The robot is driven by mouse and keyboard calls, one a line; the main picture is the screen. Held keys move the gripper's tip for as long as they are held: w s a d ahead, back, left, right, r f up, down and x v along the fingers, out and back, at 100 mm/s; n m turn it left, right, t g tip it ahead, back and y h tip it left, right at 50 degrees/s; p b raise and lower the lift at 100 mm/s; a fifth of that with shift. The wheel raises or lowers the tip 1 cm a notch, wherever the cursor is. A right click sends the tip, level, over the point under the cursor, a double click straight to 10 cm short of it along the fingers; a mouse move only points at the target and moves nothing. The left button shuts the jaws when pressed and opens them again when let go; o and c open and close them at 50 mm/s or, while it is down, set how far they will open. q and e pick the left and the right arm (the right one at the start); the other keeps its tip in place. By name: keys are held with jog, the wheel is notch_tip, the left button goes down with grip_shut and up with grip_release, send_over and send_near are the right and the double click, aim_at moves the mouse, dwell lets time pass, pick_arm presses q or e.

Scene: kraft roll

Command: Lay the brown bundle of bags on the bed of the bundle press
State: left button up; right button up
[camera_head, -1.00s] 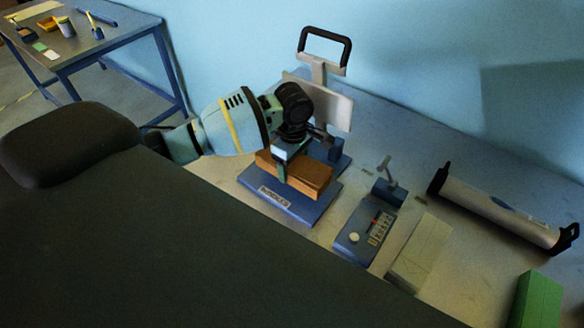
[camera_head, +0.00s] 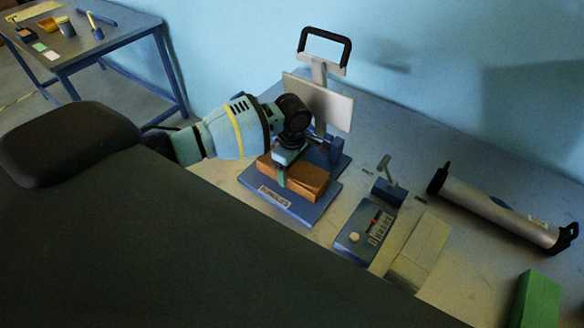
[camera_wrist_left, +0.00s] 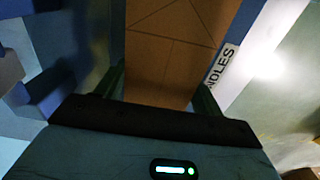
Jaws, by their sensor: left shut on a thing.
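The brown bundle of bags (camera_head: 309,179) is a flat kraft block over the blue bed (camera_head: 324,204) of the bundle press, behind the label on its front edge. It lies level with the bed; I cannot tell for sure whether its underside touches it. My left gripper (camera_head: 286,172) is shut on the bundle from above, one finger showing on its near side. In the left wrist view the bundle (camera_wrist_left: 168,50) sits between both fingers, with the label strip (camera_wrist_left: 222,66) beside it. The press's pale upright plate (camera_head: 322,103) and black handle stand behind. My right gripper is not in view.
A blue control box (camera_head: 364,232) with a small lever stands right of the press. A silver roll (camera_head: 498,211) with black ends lies farther right, and a green block (camera_head: 537,301) at the lower right. A side table (camera_head: 100,42) with small items is at upper left.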

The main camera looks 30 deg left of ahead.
aim_at(292, 169)
pick_arm(q)
jog(key=o, duration=1.2)
jog(key=shift+f, duration=0.1)
jog(key=shift+c, duration=0.2)
notch_tip(292, 169, up, 12)
jog(key=shift+r, duration=0.2)
